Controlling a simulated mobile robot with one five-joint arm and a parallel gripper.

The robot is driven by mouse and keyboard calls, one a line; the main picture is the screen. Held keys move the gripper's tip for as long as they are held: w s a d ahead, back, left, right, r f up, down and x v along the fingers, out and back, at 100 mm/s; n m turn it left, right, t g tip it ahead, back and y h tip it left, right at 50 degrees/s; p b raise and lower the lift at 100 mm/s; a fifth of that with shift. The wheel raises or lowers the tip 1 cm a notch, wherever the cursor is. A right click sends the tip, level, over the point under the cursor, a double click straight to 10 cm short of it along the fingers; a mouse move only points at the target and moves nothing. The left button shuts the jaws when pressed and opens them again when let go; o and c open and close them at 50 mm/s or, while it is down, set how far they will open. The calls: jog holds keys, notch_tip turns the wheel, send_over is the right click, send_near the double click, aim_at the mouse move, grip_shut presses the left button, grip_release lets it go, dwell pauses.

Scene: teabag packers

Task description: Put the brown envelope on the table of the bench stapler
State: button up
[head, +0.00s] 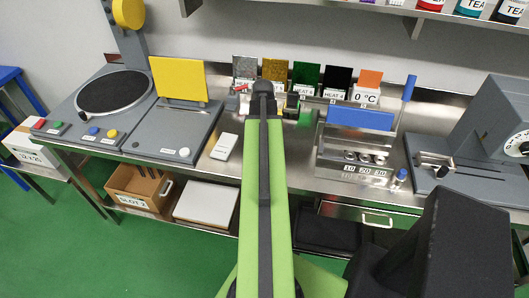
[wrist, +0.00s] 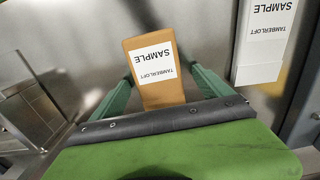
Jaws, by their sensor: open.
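The brown envelope (wrist: 178,94) shows in the wrist view, with a white label reading TAMBERLOFT SAMPLE upside down. It lies on the steel bench. My gripper (wrist: 163,76) is open, with one green finger on each side of the envelope's near part. Whether either finger touches it, I cannot tell. In the head view my arm hides the envelope. No machine carries a readable stapler name; the grey machine (head: 490,135) with a dial and a slotted flat table (head: 455,182), at the right of the head view, may be the bench stapler.
A white envelope (head: 224,147) lies left of my arm; it shows too in the wrist view (wrist: 263,45). A blue-handled device (head: 360,118) stands right of my arm. A yellow-plated device (head: 180,80) and a turntable device (head: 112,92) stand left. Sample blocks (head: 306,78) line the back.

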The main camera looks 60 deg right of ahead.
jog(key=c, duration=1.6)
jog(key=shift+o, duration=0.2)
jog(key=shift+r+p, duration=0.7)
jog(key=shift+p, duration=0.15)
notch_tip(320, 180, up, 4)
jog(key=p, duration=0.4)
jog(key=s+r+p, duration=0.6)
jog(key=s, duration=0.5)
jog(key=shift+s+d+r+p, duration=0.3)
jog(key=shift+s, duration=0.05)
